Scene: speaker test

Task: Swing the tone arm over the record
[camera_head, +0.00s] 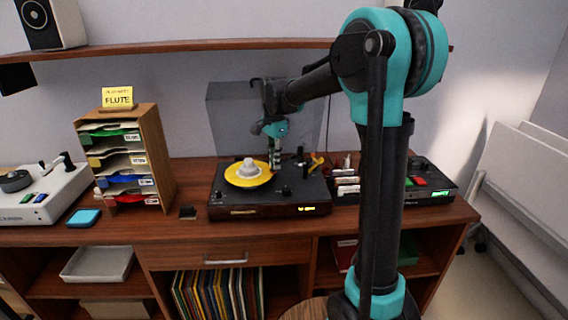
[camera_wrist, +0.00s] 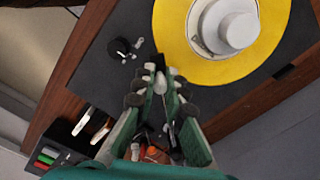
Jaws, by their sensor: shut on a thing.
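A dark turntable (camera_head: 222,204) stands on the wooden cabinet, with a yellow record (camera_head: 238,181) on its platter and a white puck (camera_head: 249,166) at the record's centre. My gripper (camera_head: 275,170) reaches down just right of the record. In the wrist view my gripper (camera_wrist: 160,85) is shut on the tone arm (camera_wrist: 160,84), whose pale tip shows between the fingertips. The tip is close to the edge of the yellow record (camera_wrist: 270,48); whether it overlaps the edge is hard to tell. The fingers hide most of the tone arm.
A knob (camera_wrist: 120,47) sits on the turntable deck. A grey lid (camera_head: 225,125) stands up behind. A sorter (camera_head: 150,140) with a FLUTE sign (camera_head: 118,98) is at the left. A black box with buttons (camera_head: 430,182) is at the right. The cabinet top before the sorter is partly clear.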

